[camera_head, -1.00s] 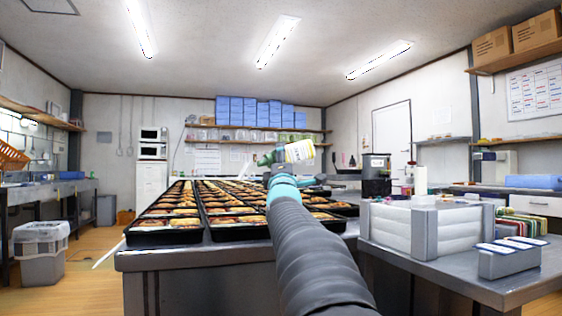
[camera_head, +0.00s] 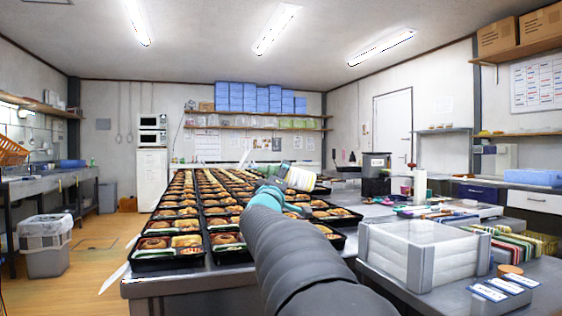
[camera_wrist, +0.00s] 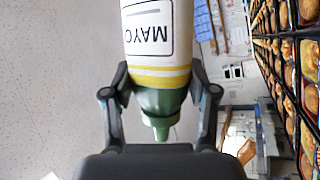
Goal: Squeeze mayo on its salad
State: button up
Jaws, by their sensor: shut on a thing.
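My gripper (camera_wrist: 158,82) is shut on the mayo bottle (camera_wrist: 160,35), a white squeeze bottle with a yellow band, a green cap and a MAYO label. In the wrist view the bottle lies between both fingers, with its green nozzle towards the palm side and its far end cut off by the frame. In the head view the bottle (camera_head: 303,179) is tilted and held above the right part of the bento trays (camera_head: 226,251). The trays are black and filled with food, in long rows on a metal table. I cannot tell which food is salad.
A grey bin (camera_head: 45,245) stands on the open floor at left.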

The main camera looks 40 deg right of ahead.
jog(key=shift+r+m+g+p, duration=0.55)
jog(key=shift+m+p, duration=0.15)
jog(key=shift+p, duration=0.35)
jog(key=shift+f+m, duration=0.3)
jog(key=shift+m, duration=0.1)
jog(key=shift+r+m+g+y, duration=0.2)
jog(key=shift+m+g+y, duration=0.3)
jog(key=shift+m+g, duration=1.1)
jog(key=shift+m+t, duration=0.25)
jog(key=shift+m, duration=0.15)
jog(key=m+y, duration=0.1)
jog(key=r+m+g+y, duration=0.1)
jog(key=m, duration=0.1)
jog(key=shift+r+m+g+y, duration=0.15)
jog(key=shift+m+g+y, duration=0.1)
jog(key=shift+m+y, duration=0.6)
jog(key=shift+r+m+g+y, duration=0.1)
jog(key=shift+m+g+y, duration=0.15)
jog(key=shift+m+y, duration=0.55)
